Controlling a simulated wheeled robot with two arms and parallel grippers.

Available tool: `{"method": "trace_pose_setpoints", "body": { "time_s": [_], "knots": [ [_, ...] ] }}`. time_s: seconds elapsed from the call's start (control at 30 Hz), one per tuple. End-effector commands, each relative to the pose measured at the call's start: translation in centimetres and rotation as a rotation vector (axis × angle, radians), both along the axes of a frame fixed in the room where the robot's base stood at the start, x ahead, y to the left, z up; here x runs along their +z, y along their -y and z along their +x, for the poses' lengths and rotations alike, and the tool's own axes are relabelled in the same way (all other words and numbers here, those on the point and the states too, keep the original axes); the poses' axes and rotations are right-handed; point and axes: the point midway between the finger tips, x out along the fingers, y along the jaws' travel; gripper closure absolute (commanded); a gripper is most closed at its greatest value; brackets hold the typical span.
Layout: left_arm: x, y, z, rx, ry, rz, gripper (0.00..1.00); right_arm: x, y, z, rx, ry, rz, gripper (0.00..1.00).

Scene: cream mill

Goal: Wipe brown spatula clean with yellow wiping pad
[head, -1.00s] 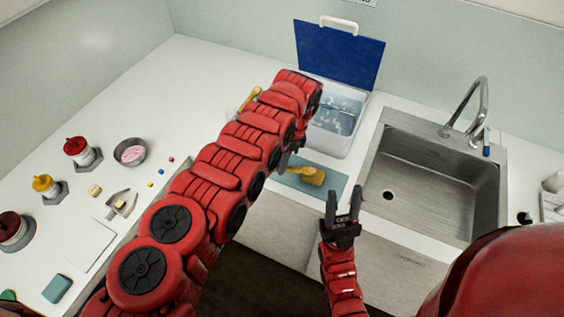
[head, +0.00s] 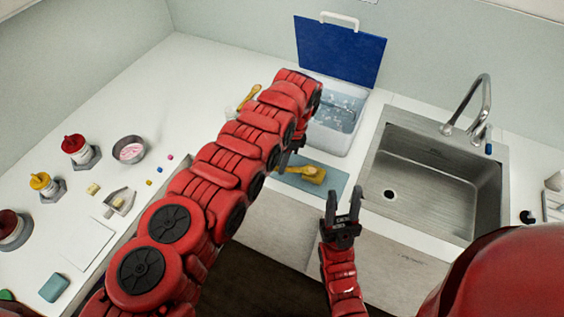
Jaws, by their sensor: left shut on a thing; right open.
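A blue-grey mat (head: 336,185) lies on the counter left of the sink. The yellow wiping pad (head: 314,176) is on it. A thin brownish-yellow piece, which looks like the brown spatula (head: 295,168), lies against the pad and runs left toward my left gripper. My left gripper (head: 286,160) is just above the mat's left end, shut on the spatula; its fingertips are mostly hidden behind my arm. I cannot tell how clean the spatula is. My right gripper (head: 342,209) is open and empty, in front of the mat, with its fingers pointing away from me.
A water-filled bin (head: 327,143) with a raised blue lid (head: 340,48) stands behind the mat. A steel sink (head: 430,180) with a tap is to the right. Another yellow-handled tool (head: 249,95) shows behind my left arm. Bottles, a bowl (head: 129,150) and small cubes stand on the left counter.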

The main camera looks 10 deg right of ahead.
Motion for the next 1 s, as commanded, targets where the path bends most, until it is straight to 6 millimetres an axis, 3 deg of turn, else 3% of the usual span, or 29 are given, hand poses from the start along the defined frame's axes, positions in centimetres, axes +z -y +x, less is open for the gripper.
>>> {"method": "trace_pose_setpoints", "body": {
  "time_s": [1.0],
  "knots": [
    [-0.19, -0.07, -0.02, 0.001, -0.001, 0.001, 1.00, -0.57, 0.00, 0.01, 0.000, 0.000, 0.000, 0.56]
  ]
}}
